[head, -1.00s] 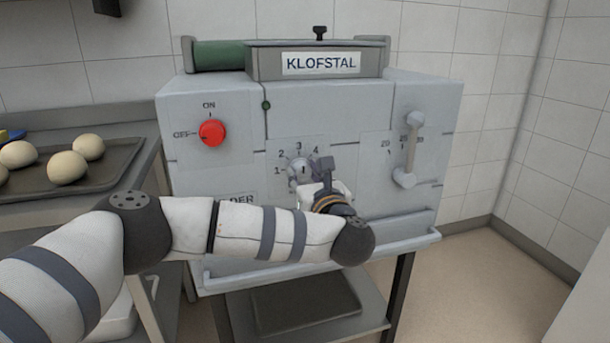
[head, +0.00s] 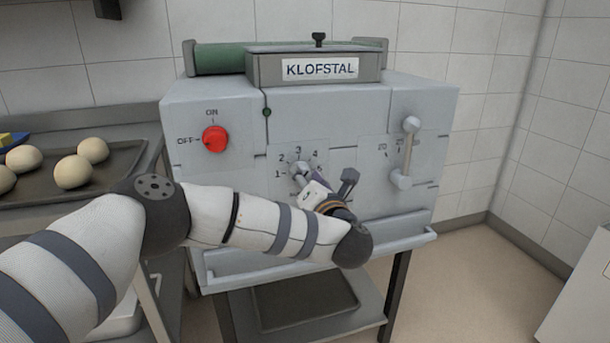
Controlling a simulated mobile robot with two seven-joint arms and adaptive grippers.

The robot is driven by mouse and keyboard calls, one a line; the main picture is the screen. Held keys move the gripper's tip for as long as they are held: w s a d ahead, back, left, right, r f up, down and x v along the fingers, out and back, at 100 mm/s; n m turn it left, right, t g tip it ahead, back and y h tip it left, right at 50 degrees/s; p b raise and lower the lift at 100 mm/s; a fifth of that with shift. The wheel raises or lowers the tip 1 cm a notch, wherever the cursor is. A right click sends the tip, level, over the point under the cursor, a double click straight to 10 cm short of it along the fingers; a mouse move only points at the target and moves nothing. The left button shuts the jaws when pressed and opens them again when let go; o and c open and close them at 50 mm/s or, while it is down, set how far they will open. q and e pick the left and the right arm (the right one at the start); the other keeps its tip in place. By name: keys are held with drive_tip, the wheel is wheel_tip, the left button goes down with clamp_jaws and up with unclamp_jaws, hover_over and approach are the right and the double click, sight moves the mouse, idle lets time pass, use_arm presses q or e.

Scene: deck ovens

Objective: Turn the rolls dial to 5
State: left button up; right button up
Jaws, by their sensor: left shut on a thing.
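The rolls dial (head: 300,171) is a small grey knob on the front of the grey machine, with 1, 2, 3 and 4 readable around it. The place to the right of 4 is partly covered by my gripper. The knob's mark seems to lean up and right, towards 4, but it is small and hard to read. My left gripper (head: 308,180) comes from below right and is shut on the dial. My right gripper is not in view.
A red on/off knob (head: 215,139) sits left of the dial, and a grey lever (head: 407,153) sits to its right. A tray (head: 118,188) with several dough balls lies on the left counter.

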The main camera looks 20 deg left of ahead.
use_arm(q)
drive_tip(key=m+p, duration=0.1)
drive_tip(key=m, duration=0.4)
drive_tip(key=shift+m, duration=0.3)
drive_tip(key=shift+f+m+p, duration=0.2)
drive_tip(key=shift+m+p, duration=0.2)
drive_tip(key=shift+m, duration=1.8)
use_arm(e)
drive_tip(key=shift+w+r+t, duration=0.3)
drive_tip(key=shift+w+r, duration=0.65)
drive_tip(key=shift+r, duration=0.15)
use_arm(q)
drive_tip(key=o, duration=1.2)
drive_tip(key=shift+c, duration=0.2)
drive_tip(key=shift+d, duration=0.1)
